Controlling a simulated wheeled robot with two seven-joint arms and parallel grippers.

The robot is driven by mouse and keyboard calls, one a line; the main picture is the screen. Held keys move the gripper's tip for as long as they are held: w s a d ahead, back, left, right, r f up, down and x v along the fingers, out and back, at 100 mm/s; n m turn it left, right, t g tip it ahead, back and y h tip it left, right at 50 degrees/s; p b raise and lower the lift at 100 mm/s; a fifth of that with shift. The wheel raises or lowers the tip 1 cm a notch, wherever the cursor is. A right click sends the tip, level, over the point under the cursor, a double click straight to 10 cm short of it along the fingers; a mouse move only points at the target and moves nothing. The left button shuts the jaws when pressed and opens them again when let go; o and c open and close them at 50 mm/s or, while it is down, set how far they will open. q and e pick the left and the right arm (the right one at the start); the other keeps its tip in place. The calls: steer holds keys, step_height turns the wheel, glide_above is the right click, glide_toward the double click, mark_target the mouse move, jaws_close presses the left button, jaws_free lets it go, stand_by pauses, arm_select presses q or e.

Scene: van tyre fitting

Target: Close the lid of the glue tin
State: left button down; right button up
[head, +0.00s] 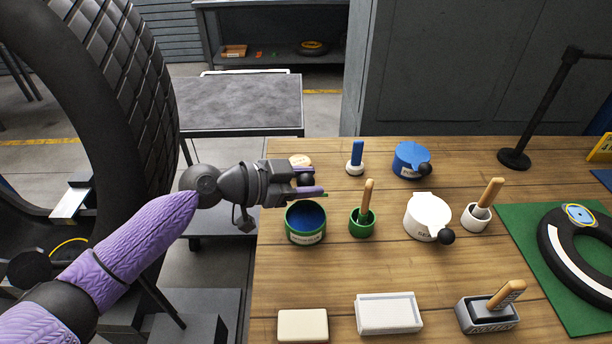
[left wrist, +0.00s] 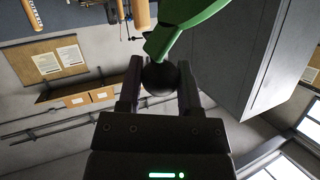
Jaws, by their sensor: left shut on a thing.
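A green tin (head: 305,237) stands open at the table's left edge, with dark blue contents and a label too small to read. My left gripper (head: 308,180) is just behind and above it in the head view, its fingers pointing right. In the left wrist view the gripper (left wrist: 160,80) is shut on a black ball knob (left wrist: 161,79). The knob joins a green lid part (left wrist: 188,30) that runs up out of the picture. In the head view the lid is almost wholly hidden. My right gripper is not in view.
A green pot with a brush (head: 362,222) stands close to the tin's right. A white lidded tin (head: 427,215) and a blue lidded tin (head: 408,158) stand farther right. Pale blocks (head: 303,325) lie in front. A large tyre (head: 110,110) is at the left.

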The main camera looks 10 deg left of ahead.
arm_select(q)
steer(key=shift+s+d+f+m+t+b, duration=0.15)
steer(key=shift+s+f+m+t+b, duration=0.3)
steer(key=shift+s+f+b, duration=0.4)
steer(key=shift+s+f+m, duration=0.1)
steer(key=shift+s+m, duration=0.1)
steer(key=shift+m, duration=0.05)
steer(key=shift+s+d+f+y, duration=0.2)
steer(key=shift+s+f+y, duration=0.2)
steer(key=shift+s+f, duration=0.6)
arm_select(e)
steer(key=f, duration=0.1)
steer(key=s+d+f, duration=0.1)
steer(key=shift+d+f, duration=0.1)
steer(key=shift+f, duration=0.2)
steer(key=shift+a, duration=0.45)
